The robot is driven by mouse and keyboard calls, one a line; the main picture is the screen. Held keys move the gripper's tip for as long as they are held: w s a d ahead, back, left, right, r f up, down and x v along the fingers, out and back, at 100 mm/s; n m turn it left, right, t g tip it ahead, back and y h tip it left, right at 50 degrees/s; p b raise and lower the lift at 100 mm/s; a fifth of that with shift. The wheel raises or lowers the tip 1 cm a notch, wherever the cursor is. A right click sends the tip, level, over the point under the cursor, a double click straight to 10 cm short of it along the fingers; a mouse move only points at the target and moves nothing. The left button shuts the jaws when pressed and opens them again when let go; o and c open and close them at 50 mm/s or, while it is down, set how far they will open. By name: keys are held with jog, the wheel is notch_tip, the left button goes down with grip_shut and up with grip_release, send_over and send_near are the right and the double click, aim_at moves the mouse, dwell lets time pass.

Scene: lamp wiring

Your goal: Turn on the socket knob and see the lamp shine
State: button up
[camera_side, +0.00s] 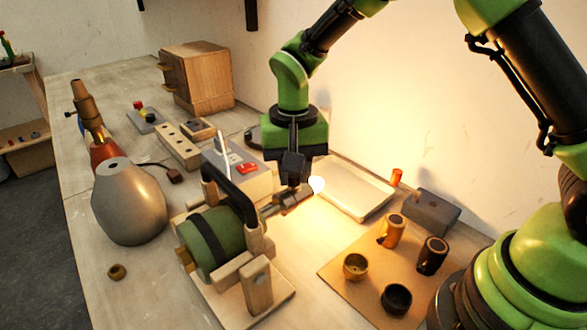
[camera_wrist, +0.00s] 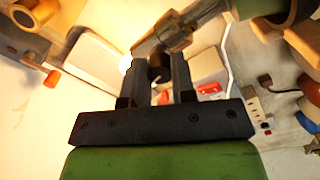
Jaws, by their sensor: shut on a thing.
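The lamp socket (camera_side: 289,199) is a brownish cylinder lying roughly level beside the green roll; it also shows in the wrist view (camera_wrist: 170,32). A small round bulb (camera_side: 317,185) at its end glows bright white and throws warm light on the table and wall. It glows in the wrist view too (camera_wrist: 126,64). My gripper (camera_side: 293,180) points down at the socket. In the wrist view its fingers (camera_wrist: 160,64) are shut on a small dark knob (camera_wrist: 159,74) at the socket's side. The fingers hide the knob in the side view.
The green roll (camera_side: 207,240) sits in a wooden stand close by. A grey box with a red switch (camera_side: 247,168) stands behind it. A pale tray (camera_side: 350,188) and a board with several small cups (camera_side: 340,290) lie right. A grey rounded vessel (camera_side: 128,205) stands left.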

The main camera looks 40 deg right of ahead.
jog(key=shift+m, duration=1.6)
jog(key=o, duration=0.9)
notch_tip(320, 180, up, 9)
jog(key=shift+r, duration=0.45)
